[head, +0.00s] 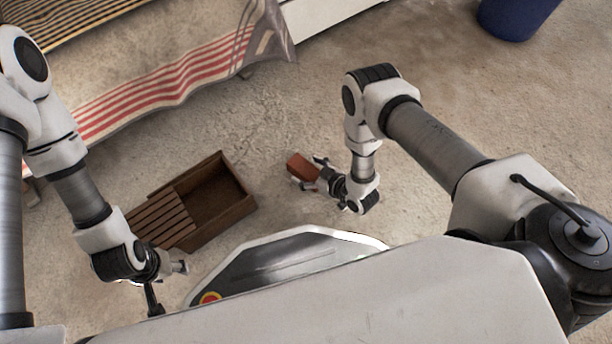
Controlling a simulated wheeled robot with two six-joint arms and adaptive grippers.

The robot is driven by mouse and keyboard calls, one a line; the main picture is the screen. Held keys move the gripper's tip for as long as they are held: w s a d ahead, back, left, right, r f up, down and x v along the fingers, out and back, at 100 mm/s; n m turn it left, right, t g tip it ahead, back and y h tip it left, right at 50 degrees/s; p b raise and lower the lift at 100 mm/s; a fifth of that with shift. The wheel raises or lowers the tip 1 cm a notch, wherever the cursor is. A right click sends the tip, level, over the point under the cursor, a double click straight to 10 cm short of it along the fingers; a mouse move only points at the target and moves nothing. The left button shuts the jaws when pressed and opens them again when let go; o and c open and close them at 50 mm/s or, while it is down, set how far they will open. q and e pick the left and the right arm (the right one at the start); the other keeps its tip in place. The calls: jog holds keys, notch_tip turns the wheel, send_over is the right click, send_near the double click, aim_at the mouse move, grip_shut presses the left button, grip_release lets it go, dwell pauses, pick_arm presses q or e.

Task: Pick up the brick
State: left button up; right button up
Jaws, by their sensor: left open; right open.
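The brick (299,165) is a small reddish-brown block on the floor near the middle of the head view. My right gripper (308,174) is open at the brick, with one finger on its near side and the other by its right side. Whether the fingers touch the brick I cannot tell. My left gripper (168,284) is open and empty, low at the left, in front of the wooden crate.
A brown wooden crate (236,210) with a slatted part stands on the floor left of the brick. A striped cloth (160,85) hangs at the upper left. A blue bin (515,18) stands at the upper right. The floor beyond the brick is clear.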

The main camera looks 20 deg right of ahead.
jog(key=shift+w+a+f, duration=0.2)
jog(key=shift+w+f, duration=0.1)
jog(key=shift+w, duration=0.05)
jog(key=shift+r, duration=0.1)
grip_shut()
jog(key=shift+r, duration=0.2)
